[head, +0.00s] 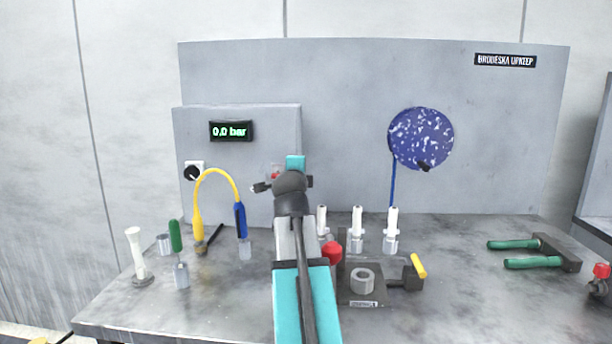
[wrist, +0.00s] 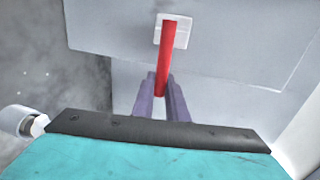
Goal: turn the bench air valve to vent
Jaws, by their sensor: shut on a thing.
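The bench air valve's red handle (wrist: 168,50) stands out from a small pale square plate (wrist: 184,34) on the grey box in the wrist view. My gripper (wrist: 161,88) is shut on the outer end of the red handle, one finger on each side. In the head view the gripper (head: 261,187) is at the front of the grey box. A bit of the red handle (head: 275,175) shows there, and my arm hides most of the valve. Any vent marking is not visible.
The display (head: 231,131) on the grey box (head: 270,125) reads 0.0 bar. A black knob (head: 193,173) and a yellow hose (head: 216,172) are left of my arm. White-topped fittings (head: 357,228) and a red knob (head: 331,253) stand close on its right.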

